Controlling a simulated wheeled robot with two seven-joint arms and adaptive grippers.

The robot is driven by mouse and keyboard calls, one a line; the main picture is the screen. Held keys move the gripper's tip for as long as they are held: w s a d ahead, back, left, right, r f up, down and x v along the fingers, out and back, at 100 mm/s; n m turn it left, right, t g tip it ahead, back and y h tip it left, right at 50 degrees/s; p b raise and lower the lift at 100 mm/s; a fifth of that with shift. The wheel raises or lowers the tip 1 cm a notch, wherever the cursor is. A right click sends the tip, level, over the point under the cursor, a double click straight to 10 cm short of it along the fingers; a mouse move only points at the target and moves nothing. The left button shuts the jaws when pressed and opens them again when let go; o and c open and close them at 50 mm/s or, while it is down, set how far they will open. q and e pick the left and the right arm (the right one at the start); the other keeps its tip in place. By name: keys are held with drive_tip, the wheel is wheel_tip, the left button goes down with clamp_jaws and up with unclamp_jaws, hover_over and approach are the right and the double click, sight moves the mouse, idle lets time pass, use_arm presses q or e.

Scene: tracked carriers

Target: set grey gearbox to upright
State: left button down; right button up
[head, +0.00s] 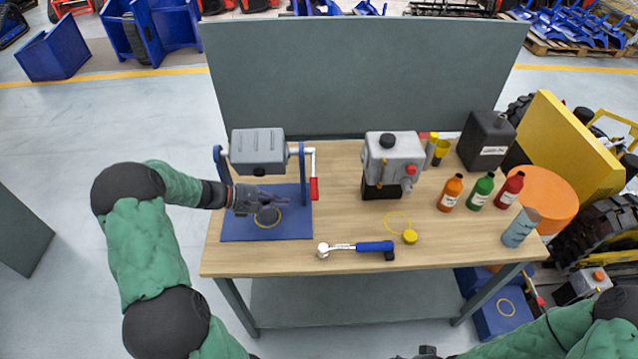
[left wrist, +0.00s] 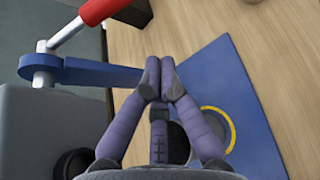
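The grey gearbox (head: 258,152), a ribbed grey box, hangs between the two posts of a blue stand (head: 235,228). A dark round part shows low on its front face. A crank with a red grip (head: 314,188) hangs down at the stand's right side. My left gripper (head: 284,203) is below the gearbox, between the posts and above the blue base. In the left wrist view its fingertips (left wrist: 160,80) meet with nothing visible between them. The gearbox (left wrist: 30,130) and red grip (left wrist: 100,10) show at the left there. Only a dark piece, possibly my right gripper, shows at the bottom edge.
A grey unit with a black base (head: 383,190) stands mid-table. A blue-handled ratchet (head: 360,247) and a yellow cap (head: 410,237) lie in front. Several bottles (head: 481,190) and a black canister (head: 485,140) stand at the right. A grey panel (head: 360,75) closes the back.

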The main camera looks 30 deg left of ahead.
use_arm(q)
drive_tip(key=shift+a+r, duration=0.1)
drive_tip(key=shift+r, duration=0.1)
drive_tip(key=b+x, duration=0.2)
drive_tip(key=x, duration=0.8)
drive_tip(key=r, duration=0.1)
drive_tip(key=s+r, duration=0.1)
drive_tip(key=r, duration=0.1)
drive_tip(key=shift+s+r+b, duration=0.3)
drive_tip(key=shift+s, duration=0.1)
